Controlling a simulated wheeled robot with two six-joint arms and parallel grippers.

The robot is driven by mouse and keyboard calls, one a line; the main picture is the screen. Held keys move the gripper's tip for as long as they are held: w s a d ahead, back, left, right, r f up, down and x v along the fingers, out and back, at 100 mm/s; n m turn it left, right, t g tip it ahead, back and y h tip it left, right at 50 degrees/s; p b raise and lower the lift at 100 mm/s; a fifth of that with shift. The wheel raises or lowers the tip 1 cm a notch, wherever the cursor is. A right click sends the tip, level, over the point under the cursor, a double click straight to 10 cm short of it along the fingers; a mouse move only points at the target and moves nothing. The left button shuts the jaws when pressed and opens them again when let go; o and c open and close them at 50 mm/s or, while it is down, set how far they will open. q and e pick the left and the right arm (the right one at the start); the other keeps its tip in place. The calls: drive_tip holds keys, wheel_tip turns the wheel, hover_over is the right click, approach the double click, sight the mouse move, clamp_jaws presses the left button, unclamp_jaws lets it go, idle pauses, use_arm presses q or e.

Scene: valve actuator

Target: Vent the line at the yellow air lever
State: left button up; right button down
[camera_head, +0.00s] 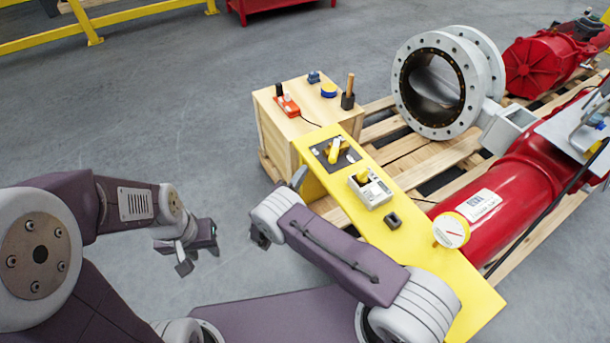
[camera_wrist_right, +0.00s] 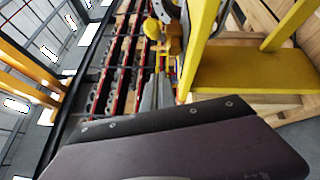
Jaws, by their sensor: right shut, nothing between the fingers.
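The yellow air lever (camera_head: 335,150) stands on a dark plate at the far end of the yellow panel (camera_head: 408,235) in the head view. My right gripper (camera_head: 299,178) is shut and empty beside the panel's left edge, left of and below the lever and apart from it. Its grey fingers (camera_wrist_right: 158,92) also show in the right wrist view, where I cannot make out the lever. My left gripper (camera_head: 198,257) hangs over the floor to the left, far from the panel, with its fingers apart and nothing between them.
A white box with a yellow knob (camera_head: 370,188), a small dark block (camera_head: 392,220) and a round gauge (camera_head: 451,231) sit along the panel. A wooden crate (camera_head: 288,130) stands behind. A red cylinder (camera_head: 500,205) lies right. The left floor is clear.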

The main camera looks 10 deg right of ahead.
sight(335, 150)
drive_tip(key=w+d, duration=0.1)
drive_tip(key=d, duration=0.1)
drive_tip(key=w+d, duration=0.1)
drive_tip(key=d, duration=0.1)
drive_tip(key=w+d+r, duration=0.1)
drive_tip(key=d, duration=0.2)
drive_tip(key=shift+w+r, duration=0.1)
drive_tip(key=shift+w, duration=0.25)
drive_tip(key=shift+s+d, duration=0.15)
drive_tip(key=shift+d, duration=0.05)
